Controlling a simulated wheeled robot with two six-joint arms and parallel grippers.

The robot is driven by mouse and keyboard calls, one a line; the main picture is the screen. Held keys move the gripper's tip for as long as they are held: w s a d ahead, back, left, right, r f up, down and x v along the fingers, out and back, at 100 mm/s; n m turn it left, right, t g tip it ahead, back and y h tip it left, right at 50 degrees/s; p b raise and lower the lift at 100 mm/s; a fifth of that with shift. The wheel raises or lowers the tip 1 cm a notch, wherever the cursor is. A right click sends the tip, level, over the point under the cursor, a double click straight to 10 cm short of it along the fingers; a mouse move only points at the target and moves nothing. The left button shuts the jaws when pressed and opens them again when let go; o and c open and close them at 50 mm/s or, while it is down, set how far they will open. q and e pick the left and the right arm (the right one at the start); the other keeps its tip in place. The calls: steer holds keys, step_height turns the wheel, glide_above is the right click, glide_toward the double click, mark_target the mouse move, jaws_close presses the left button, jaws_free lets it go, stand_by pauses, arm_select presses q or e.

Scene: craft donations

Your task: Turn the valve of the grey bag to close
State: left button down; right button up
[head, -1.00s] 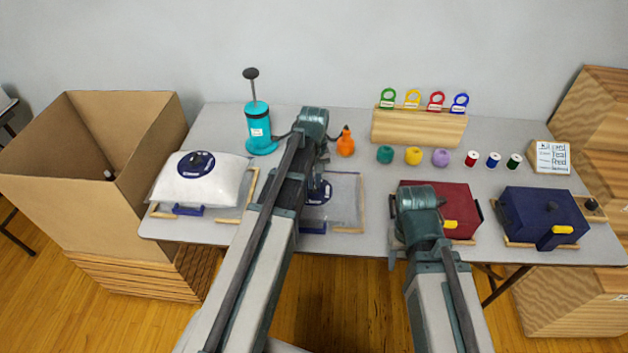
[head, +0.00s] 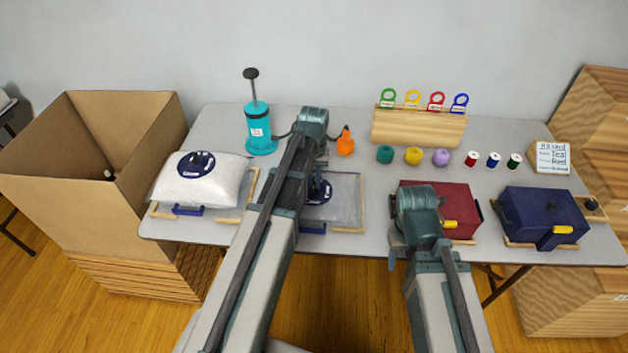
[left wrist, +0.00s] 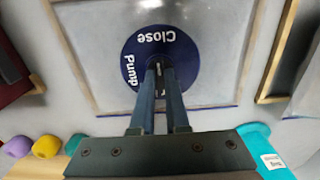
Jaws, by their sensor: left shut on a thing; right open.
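The grey bag (head: 347,207) lies flat in a light wooden frame at the middle of the table, partly hidden by my left arm. Its valve is a round dark blue dial (left wrist: 188,60), lettered "Close" and "Pump" in the left wrist view; a third label is mostly covered by my fingers. My left gripper (left wrist: 160,72) is shut on the small knob at the dial's centre. In the head view my left gripper (head: 317,189) points down over the dial. My right gripper (head: 397,258) is open and empty at the table's front edge, before the dark red box.
A plump white bag (head: 205,184) with a similar dial lies left. A teal pump (head: 258,130) stands behind, beside an orange bulb (head: 345,142). The dark red box (head: 455,205) and navy box (head: 543,215) lie right. Yarn balls and spools line the back right.

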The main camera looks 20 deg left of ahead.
mark_target(314, 184)
arm_select(q)
steer(key=c, duration=0.9)
jaws_free()
steer(key=shift+r, duration=0.1)
step_height(314, 184, up, 14)
steer(key=p, duration=1.3)
steer(key=shift+f+p, duration=0.2)
steer(key=shift+p, duration=0.2)
steer(key=s+d+m+y, duration=0.1)
steer(key=s+d+m, duration=0.5)
steer(key=s+d, duration=1.1)
steer(key=shift+s+m, duration=0.3)
steer(key=shift+s, duration=0.2)
